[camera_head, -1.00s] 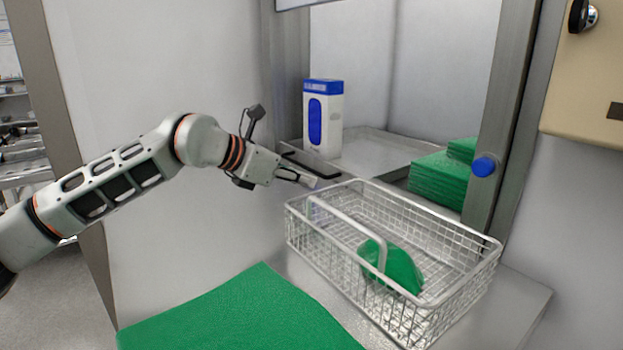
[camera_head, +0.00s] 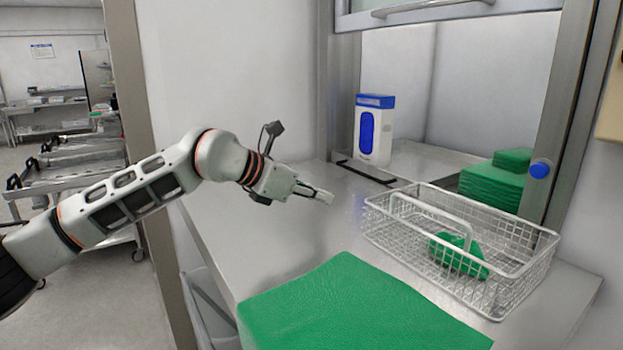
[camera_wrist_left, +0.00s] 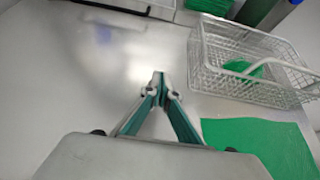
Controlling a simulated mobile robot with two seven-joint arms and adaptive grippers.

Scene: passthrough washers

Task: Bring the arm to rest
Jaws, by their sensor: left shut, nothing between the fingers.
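My left arm (camera_head: 135,190) comes in from the left in the head view. Its gripper (camera_head: 328,197) is over the steel counter (camera_head: 335,235), left of the wire basket and apart from it. In the left wrist view the fingertips of the left gripper (camera_wrist_left: 159,76) meet, shut and with nothing between them. The right gripper is in no view.
A wire basket (camera_head: 392,240) holds a green cloth-like item (camera_head: 458,255) on the counter. A green mat (camera_head: 350,305) lies at the front. A white and blue container (camera_head: 373,135) and stacked green cloths (camera_head: 492,188) stand in the passthrough. Carts (camera_head: 70,170) stand far left.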

